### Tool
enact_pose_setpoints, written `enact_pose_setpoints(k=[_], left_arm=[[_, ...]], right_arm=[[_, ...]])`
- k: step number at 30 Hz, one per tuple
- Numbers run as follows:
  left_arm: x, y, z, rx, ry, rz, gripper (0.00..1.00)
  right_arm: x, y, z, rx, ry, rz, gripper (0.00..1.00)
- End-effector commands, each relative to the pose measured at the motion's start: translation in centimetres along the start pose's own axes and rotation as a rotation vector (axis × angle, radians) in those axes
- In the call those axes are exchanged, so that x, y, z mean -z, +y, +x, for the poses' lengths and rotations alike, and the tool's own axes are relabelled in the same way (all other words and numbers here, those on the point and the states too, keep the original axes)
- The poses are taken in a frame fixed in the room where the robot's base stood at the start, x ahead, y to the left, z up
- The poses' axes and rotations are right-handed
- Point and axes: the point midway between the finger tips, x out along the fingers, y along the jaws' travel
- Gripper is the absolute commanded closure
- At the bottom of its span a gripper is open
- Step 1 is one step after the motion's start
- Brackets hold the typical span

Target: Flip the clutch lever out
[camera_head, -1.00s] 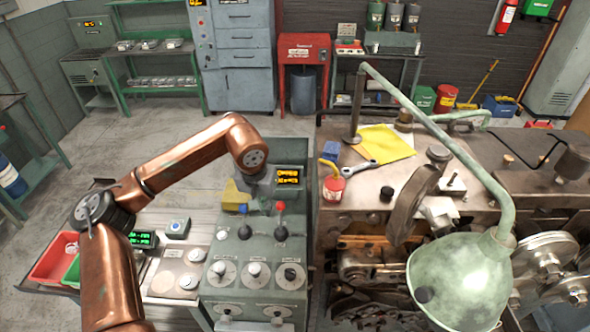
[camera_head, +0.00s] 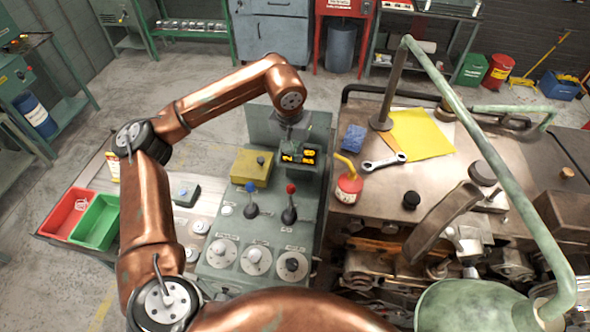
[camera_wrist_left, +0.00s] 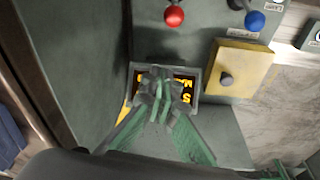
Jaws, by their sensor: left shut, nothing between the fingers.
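The green-grey control console (camera_head: 216,270) carries two levers, one with a red knob (camera_head: 291,188) and one with a blue knob (camera_head: 250,187). No readable label shows which one is the clutch lever. The red knob (camera_wrist_left: 174,16) and blue knob (camera_wrist_left: 254,21) also show at the top of the wrist view. My left gripper (camera_wrist_left: 158,82) is shut and empty, in front of the small display (camera_wrist_left: 187,84) with yellow characters. In the head view its fingers are mostly hidden under the wrist, above and behind the levers. It appears apart from both knobs.
A yellow box (camera_head: 250,168) with a dark button sits left of the display (camera_head: 311,158). Dials line the console front. The machine bench on the right holds a red oil can (camera_head: 348,189), a wrench (camera_head: 384,162) and a green lamp (camera_head: 470,305). Red and green bins stand left.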

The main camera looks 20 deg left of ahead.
Motion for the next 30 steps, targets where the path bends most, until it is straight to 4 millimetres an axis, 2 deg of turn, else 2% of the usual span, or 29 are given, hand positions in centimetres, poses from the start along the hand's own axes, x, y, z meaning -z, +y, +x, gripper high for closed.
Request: enact_pose_setpoints(k=[5, 16, 24, 30], left_arm=[[-0.2, -0.1, 2.3, 0.001, -0.006, -0.001, 1.00], [-0.2, -0.1, 9.7, 0.001, -0.006, -0.003, 1.00], [-3.3, -0.2, 8.4, 0.001, -0.001, -0.001, 1.00], [-3.9, -0.2, 8.3, 0.001, 0.000, -0.003, 1.00]], right_arm=[[1.0, 0.1, -0.4, -0.001, 0.013, -0.002, 0.60], [1.4, 0.2, -1.6, -0.001, 0.017, -0.003, 0.60], [1.5, 0.1, -2.9, 0.000, 0.019, -0.002, 0.60], [1.5, -0.1, -3.0, 0.002, 0.017, -0.001, 0.60]])
